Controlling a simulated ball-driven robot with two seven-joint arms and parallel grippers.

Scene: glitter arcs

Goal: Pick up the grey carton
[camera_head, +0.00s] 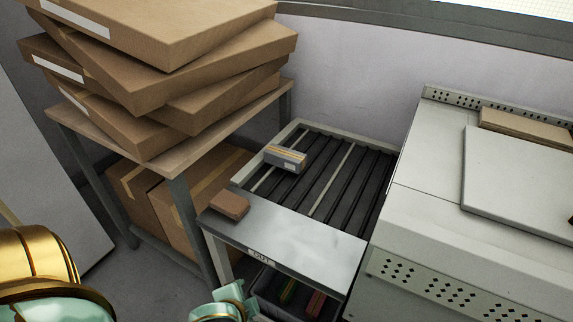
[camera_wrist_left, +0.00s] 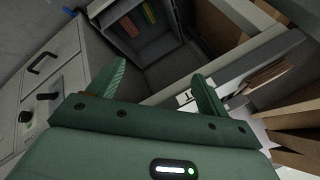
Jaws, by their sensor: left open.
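The grey carton (camera_head: 285,158) is a small box with an orange-tan stripe and a pale label. It lies on the far left part of the roller conveyor (camera_head: 296,125) in the head view. I cannot make it out in the left wrist view. My left gripper (camera_wrist_left: 158,72) shows two green fingers spread apart with nothing between them. It faces the area below the conveyor's front edge, away from the carton. In the head view, mint and gold parts of my left arm show at the bottom left, well short of the carton. My right gripper is not seen.
A small brown box (camera_head: 229,205) lies on the left of the metal plate (camera_head: 300,236) before the rollers. A dark bin (camera_head: 267,287) with coloured items is below. Stacked brown boxes (camera_head: 160,70) on a table (camera_head: 160,160) stand left; a pale machine (camera_head: 420,220) stands right.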

